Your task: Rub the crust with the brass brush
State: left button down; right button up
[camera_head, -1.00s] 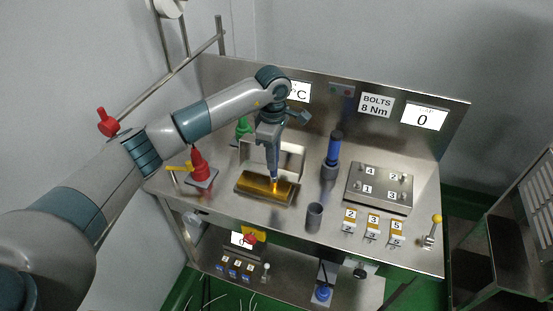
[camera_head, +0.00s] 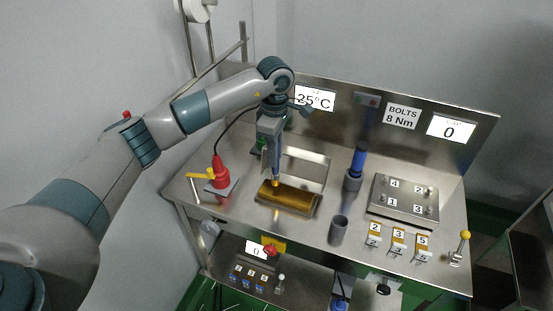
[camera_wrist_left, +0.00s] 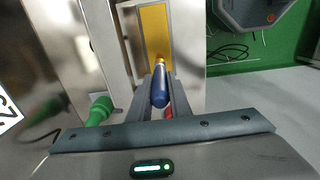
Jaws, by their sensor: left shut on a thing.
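The crust shows as a golden-brown layer (camera_head: 285,196) on a low metal bar on the steel bench; in the wrist view it is a yellow panel (camera_wrist_left: 155,30). My left gripper (camera_head: 276,176) points down over the left part of this bar. It is shut on the brass brush, whose blue handle (camera_wrist_left: 160,92) shows between the fingers in the wrist view. The brush's lower end is at the golden surface; I cannot tell whether it touches. The bristles are mostly hidden. My right gripper is not in view.
A red-topped tool (camera_head: 221,174) stands left of the bar. A blue-handled tool (camera_head: 357,162) in a holder and an empty grey cup (camera_head: 339,229) stand to its right. A bolted plate (camera_head: 404,198) and numbered blocks (camera_head: 398,240) are further right. An upright metal frame (camera_head: 318,166) stands behind.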

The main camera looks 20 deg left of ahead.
pick_arm(q)
jog(key=shift+d+r, duration=0.25)
jog(key=shift+r, duration=0.75)
jog(key=shift+a+r+p, duration=0.15)
jog(key=shift+r+p, duration=0.3)
jog(key=shift+r, duration=1.15)
jog(key=shift+r+p, duration=0.1)
jog(key=shift+p, duration=0.2)
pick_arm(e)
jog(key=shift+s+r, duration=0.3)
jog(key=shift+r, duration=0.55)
